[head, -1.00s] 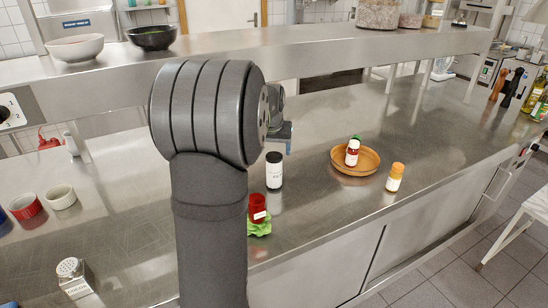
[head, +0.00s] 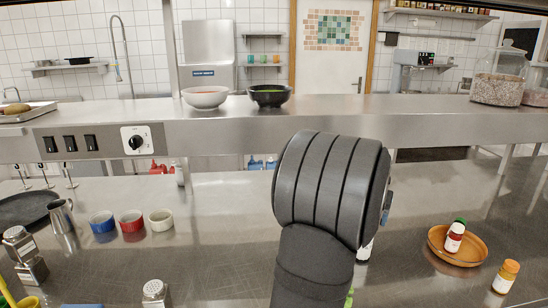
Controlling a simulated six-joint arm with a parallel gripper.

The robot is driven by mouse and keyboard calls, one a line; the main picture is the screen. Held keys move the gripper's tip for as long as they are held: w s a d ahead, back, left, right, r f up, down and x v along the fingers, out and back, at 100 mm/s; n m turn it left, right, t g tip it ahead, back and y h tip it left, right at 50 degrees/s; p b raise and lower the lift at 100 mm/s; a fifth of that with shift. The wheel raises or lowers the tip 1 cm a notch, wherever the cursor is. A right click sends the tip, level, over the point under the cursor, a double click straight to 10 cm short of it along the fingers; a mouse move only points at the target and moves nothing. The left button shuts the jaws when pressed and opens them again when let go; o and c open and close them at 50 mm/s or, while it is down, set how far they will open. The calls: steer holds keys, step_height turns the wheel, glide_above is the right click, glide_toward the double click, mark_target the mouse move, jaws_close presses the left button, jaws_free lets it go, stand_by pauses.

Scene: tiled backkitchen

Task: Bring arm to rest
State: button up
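My dark grey arm (head: 330,190) rises from the bottom edge, right of the middle, over the steel counter (head: 230,235). Its thick ribbed joint hides most of what lies beyond it. Only a small grey-blue sliver of my gripper (head: 387,207) shows past the joint's right side. Its fingers are hidden, so I cannot tell whether it is open or shut, or holds anything. A white-labelled jar (head: 365,251) shows in part just right of the arm. A bit of green (head: 349,298) shows at the arm's lower right.
An orange-brown dish (head: 440,251) with a red-and-white bottle (head: 454,238) stands right, near an orange-capped bottle (head: 505,277). Ramekins (head: 131,221), a shaker (head: 156,293) and a metal jug (head: 63,217) stand left. A raised shelf with bowls (head: 206,97) runs behind. Counter left of the arm is partly clear.

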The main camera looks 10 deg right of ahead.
steer(key=shift+w+d+r+x, duration=0.1)
steer(key=shift+w+x, duration=0.05)
steer(key=shift+x, duration=0.8)
steer(key=shift+w+d+r+x, duration=0.1)
steer(key=shift+w+d+x, duration=0.1)
steer(key=shift+x, duration=0.75)
steer(key=shift+w+d+r+x, duration=0.1)
steer(key=shift+w+x, duration=0.05)
steer(key=shift+x, duration=0.8)
steer(key=shift+a+f, duration=0.1)
steer(key=shift+f, duration=0.5)
steer(key=v, duration=0.8)
steer(key=shift+s+a, duration=0.25)
steer(key=shift+s, duration=0.2)
steer(key=shift+r, duration=0.15)
